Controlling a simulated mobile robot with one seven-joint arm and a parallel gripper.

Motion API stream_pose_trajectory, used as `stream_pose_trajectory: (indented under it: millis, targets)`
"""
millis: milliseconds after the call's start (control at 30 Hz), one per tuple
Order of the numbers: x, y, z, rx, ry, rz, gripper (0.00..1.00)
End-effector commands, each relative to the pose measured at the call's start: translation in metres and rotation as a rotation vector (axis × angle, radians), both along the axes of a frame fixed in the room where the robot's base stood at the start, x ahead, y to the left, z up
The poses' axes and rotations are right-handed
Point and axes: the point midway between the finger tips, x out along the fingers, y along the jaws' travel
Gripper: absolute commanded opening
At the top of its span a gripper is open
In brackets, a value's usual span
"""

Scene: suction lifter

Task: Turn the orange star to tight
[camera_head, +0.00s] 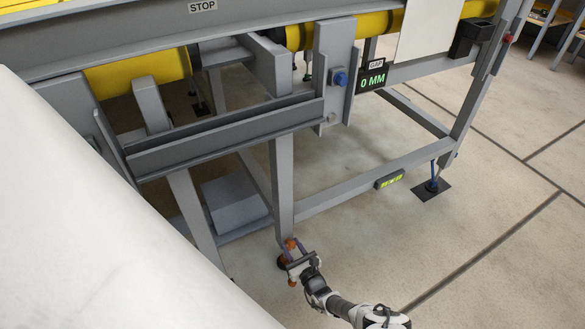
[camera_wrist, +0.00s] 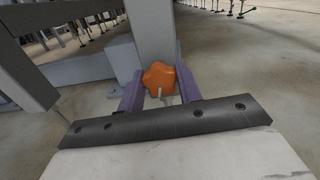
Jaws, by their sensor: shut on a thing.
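The orange star (camera_wrist: 159,77) is a lobed knob on the lower part of a grey leg, centred in the wrist view. A white pointer or mark shows at its lower middle. My gripper (camera_wrist: 160,88) has its purple fingers on either side of the star and is shut on it. In the head view my gripper (camera_head: 292,262) is at the foot of the near grey leg (camera_head: 284,185). Orange bits show around the fingers there, and the star is partly hidden by my gripper. I cannot tell from the views how tight the star is.
A grey frame with yellow rollers (camera_head: 135,72) stands over the floor. A display (camera_head: 372,80) reads 0 MM. A green level (camera_head: 390,179) sits on the lower rail. A blue foot screw (camera_head: 433,178) stands at the right leg. A large white surface (camera_head: 90,230) fills the left.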

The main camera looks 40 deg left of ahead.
Motion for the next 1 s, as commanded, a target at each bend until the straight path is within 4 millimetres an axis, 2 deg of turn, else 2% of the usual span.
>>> stream_pose_trajectory:
  millis: [367,1000]
  targets:
    - [0.0009,-0.0005,-0.0011,0.053,0.125,0.000,0.12]
    - [0.0019,-0.0012,-0.0044,0.278,0.669,0.001,0.12]
